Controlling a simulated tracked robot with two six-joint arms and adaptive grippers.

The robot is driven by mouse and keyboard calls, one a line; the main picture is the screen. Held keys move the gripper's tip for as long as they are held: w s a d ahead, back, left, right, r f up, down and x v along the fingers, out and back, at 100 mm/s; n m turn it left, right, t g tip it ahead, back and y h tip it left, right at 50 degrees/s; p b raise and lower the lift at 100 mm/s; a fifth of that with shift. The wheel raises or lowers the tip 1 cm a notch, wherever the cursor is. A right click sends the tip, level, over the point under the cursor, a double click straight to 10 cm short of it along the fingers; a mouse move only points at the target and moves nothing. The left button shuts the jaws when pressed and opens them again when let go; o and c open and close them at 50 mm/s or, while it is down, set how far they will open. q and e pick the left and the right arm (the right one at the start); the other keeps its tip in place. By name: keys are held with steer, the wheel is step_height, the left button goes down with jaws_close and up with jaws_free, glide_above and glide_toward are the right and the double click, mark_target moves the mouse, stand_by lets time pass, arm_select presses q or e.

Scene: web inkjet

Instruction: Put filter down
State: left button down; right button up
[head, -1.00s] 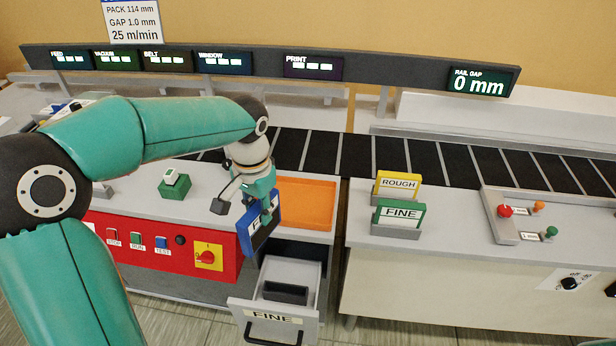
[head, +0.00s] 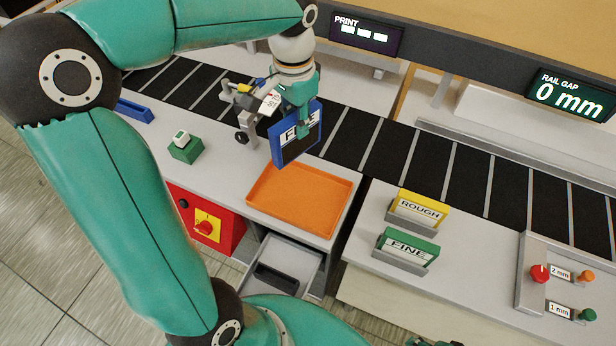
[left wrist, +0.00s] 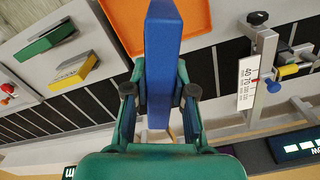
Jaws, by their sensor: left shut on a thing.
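The filter (head: 291,146) is a blue-framed panel with a dark face and a white label, partly covered by my fingers. My left gripper (head: 303,122) is shut on its upper part and holds it upright, above the back left edge of the orange tray (head: 262,202). In the left wrist view the blue edge of the filter (left wrist: 163,60) stands between the fingers of my left gripper (left wrist: 160,95). The orange tray (left wrist: 118,30) shows behind it there. The tray looks empty. My right gripper is not clearly in view.
A metal bracket with a dark knob (head: 243,130) stands left of the filter. An open grey drawer (head: 300,258) is below the tray. Yellow ROUGH (head: 420,212) and green FINE (head: 408,246) cards stand in holders at right. The dark belt (head: 345,130) runs behind.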

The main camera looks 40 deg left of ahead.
arm_select(q)
step_height(320, 180, down, 19)
steer(key=b, duration=0.5)
steer(key=shift+d+r, duration=0.1)
steer(key=shift+r, duration=0.1)
steer(key=c, duration=1)
jaws_free()
